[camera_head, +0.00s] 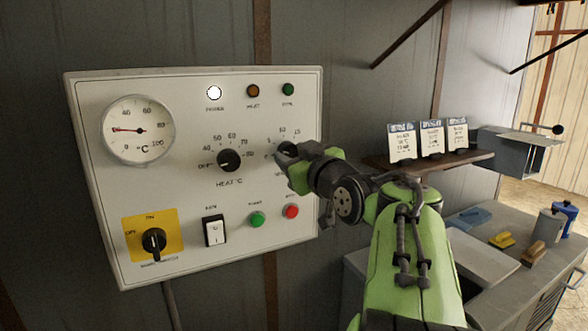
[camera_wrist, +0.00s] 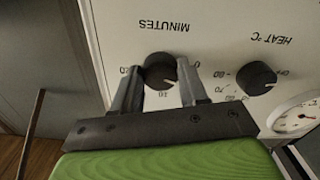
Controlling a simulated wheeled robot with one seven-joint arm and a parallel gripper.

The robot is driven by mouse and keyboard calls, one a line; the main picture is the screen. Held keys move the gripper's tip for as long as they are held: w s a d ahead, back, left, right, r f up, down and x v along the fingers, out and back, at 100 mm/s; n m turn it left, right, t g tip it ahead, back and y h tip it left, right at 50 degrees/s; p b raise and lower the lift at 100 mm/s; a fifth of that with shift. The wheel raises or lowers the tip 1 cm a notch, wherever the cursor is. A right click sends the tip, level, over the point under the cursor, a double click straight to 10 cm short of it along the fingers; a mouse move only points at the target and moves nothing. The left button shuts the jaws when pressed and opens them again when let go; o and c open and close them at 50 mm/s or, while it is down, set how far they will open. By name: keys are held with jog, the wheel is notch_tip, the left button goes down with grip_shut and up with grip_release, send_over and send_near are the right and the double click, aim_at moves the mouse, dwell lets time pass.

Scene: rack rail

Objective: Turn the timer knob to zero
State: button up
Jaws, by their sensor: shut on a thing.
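The timer knob (camera_wrist: 160,69) is a round black knob on the white control panel (camera_head: 190,85), with "MINUTES" printed beside it. It shows upside down in the wrist view. In the head view the knob (camera_head: 286,149) is partly covered by my gripper (camera_head: 284,158), at the panel's right side. In the wrist view my gripper (camera_wrist: 160,76) has one finger on each side of the knob, shut on it. A small pale mark on the knob seems to face the printed 10, but it is too small to be sure.
The heat knob (camera_head: 229,160) sits just left of the timer. A temperature gauge (camera_head: 138,130), a yellow-backed main switch (camera_head: 153,241), a rocker switch (camera_head: 213,231) and green (camera_head: 257,219) and red (camera_head: 291,211) buttons share the panel. A shelf with cards (camera_head: 432,140) is at right.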

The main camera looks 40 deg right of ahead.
jog(key=n+b, duration=0.2)
jog(key=shift+f+n, duration=0.2)
jog(key=shift+n, duration=0.1)
jog(key=shift+r+n+b, duration=0.15)
jog(key=shift+n+b, duration=1.2)
jog(key=shift+n, duration=0.25)
jog(key=o, duration=1)
jog(key=shift+o, duration=0.2)
jog(key=v, duration=1.5)
jog(key=shift+s, duration=0.35)
jog(key=shift+a+r, duration=0.1)
jog(key=shift+a, duration=0.05)
